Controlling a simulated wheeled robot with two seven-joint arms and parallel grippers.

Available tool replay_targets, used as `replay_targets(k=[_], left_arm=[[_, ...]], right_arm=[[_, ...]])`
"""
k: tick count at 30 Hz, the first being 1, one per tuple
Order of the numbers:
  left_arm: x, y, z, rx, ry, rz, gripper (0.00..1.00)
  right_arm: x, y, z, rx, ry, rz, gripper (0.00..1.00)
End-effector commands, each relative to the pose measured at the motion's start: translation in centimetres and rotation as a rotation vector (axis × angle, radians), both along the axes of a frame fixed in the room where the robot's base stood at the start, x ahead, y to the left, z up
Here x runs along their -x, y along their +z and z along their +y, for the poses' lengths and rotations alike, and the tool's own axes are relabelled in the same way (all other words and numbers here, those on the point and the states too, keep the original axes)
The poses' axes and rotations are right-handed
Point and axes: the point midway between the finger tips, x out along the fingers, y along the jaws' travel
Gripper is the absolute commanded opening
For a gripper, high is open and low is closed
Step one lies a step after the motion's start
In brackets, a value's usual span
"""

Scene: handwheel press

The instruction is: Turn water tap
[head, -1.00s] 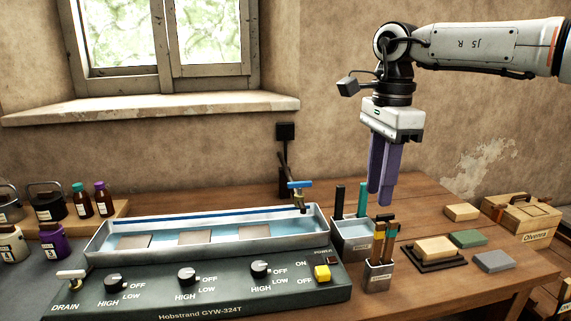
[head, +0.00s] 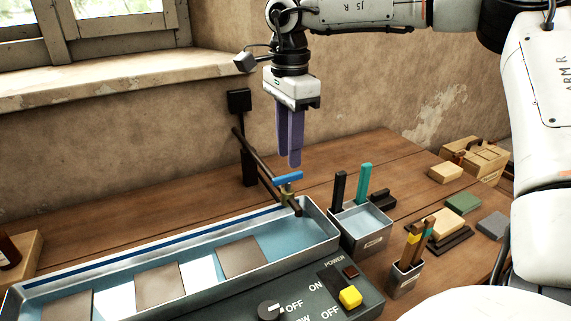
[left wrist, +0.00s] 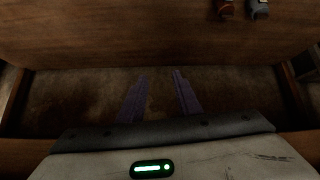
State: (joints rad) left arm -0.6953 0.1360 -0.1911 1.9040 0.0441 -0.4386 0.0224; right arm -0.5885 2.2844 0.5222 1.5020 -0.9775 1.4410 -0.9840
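The water tap has a blue handle (head: 287,178) on a brass body, with a dark pipe (head: 262,172) running from the wall to a spout over the right end of the water trough (head: 322,238). My right gripper (head: 289,163) points down with its purple fingers just above the blue handle in the head view. Their tips look close to the handle, but contact is not clear. The fingers overlap from this side, so their gap cannot be judged. My left gripper (left wrist: 160,78) shows in the left wrist view with fingers apart and nothing between them, facing a wooden surface.
A control panel with a yellow switch (head: 350,297) fronts the trough. Right of it stand a metal bin (head: 362,240) with upright tools and a small holder (head: 404,280). Soap-like blocks (head: 463,203) and a wooden box (head: 474,158) lie farther right. The window sill (head: 120,84) is behind.

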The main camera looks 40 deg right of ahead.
Motion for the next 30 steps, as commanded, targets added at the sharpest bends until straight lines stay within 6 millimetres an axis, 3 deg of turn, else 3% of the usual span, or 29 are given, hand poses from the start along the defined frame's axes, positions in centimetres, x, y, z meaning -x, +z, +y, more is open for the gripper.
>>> replay_targets(k=[3, 9, 20, 25, 30], left_arm=[[0.0, 0.3, 0.0, 0.001, -0.001, -0.001, 0.31], [-0.3, 0.7, -0.1, 0.002, -0.001, -0.008, 0.31], [-1.2, 1.3, -0.1, 0.003, 0.001, -0.028, 0.31], [-1.2, 1.2, -0.1, 0.003, 0.001, -0.027, 0.31], [-1.0, 1.1, 0.0, 0.002, 0.000, -0.023, 0.31]], right_arm=[[0.1, -2.2, 0.0, -0.001, -0.001, 0.003, 0.28], [0.0, -4.3, 0.0, -0.001, -0.001, 0.001, 0.28], [0.0, -4.9, 0.0, -0.001, -0.002, -0.001, 0.28], [0.0, -4.9, 0.0, -0.001, -0.002, -0.001, 0.00], [0.0, -4.8, 0.0, 0.000, 0.000, -0.001, 0.00]])
